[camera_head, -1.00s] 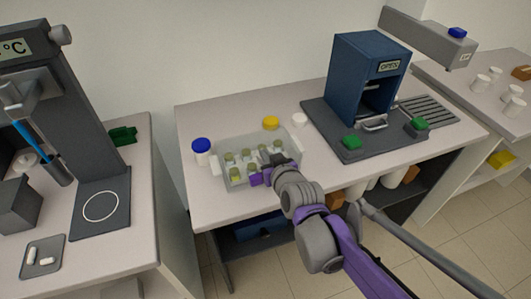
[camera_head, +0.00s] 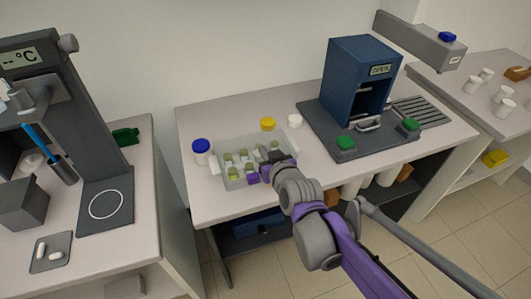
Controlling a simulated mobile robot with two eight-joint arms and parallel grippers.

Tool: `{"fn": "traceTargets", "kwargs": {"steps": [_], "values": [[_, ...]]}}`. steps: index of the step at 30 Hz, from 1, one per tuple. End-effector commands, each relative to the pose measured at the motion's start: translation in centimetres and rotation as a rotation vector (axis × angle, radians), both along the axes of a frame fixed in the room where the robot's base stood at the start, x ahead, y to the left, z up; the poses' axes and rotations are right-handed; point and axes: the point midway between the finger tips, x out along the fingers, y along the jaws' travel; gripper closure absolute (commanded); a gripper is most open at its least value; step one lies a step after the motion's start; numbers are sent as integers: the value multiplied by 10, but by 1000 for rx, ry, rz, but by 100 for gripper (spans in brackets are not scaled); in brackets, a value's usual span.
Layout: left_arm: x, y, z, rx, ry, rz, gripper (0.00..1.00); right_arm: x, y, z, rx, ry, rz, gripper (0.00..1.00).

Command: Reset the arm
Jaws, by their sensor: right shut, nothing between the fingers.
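My right arm reaches in from the lower right, with grey joints and a purple link. My right gripper (camera_head: 268,166) is over the right part of a clear tray (camera_head: 232,182) that holds several small vials with greenish-yellow contents. The gripper is shut with nothing in it, and it hides some of the vials behind it. I cannot tell whether its fingertips touch a vial or the tray. My left gripper is not in view.
A blue-lidded jar (camera_head: 202,152), a yellow-lidded jar (camera_head: 268,125) and a white cap (camera_head: 295,120) stand around the tray. A blue machine (camera_head: 350,85) on a dark base is to the right. A grey instrument (camera_head: 85,110) stands on the left bench. A floor gap separates the benches.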

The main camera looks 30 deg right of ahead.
Motion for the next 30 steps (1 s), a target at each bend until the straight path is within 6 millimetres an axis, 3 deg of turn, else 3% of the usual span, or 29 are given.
{"fn": "traceTargets", "kwargs": {"steps": [1,3,9,15,23,26,30], "values": [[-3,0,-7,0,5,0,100,-16,3,-13,1,5,-1,100],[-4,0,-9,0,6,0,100,-30,6,-18,2,4,-2,100],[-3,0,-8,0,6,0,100,-60,12,-29,2,2,-2,100],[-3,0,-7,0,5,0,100,-73,15,-34,0,2,-1,100],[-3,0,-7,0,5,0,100,-76,17,-36,2,6,2,100],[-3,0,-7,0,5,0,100,-78,33,-47,24,70,44,100],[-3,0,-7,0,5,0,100,-99,78,-82,74,305,154,100]]}}
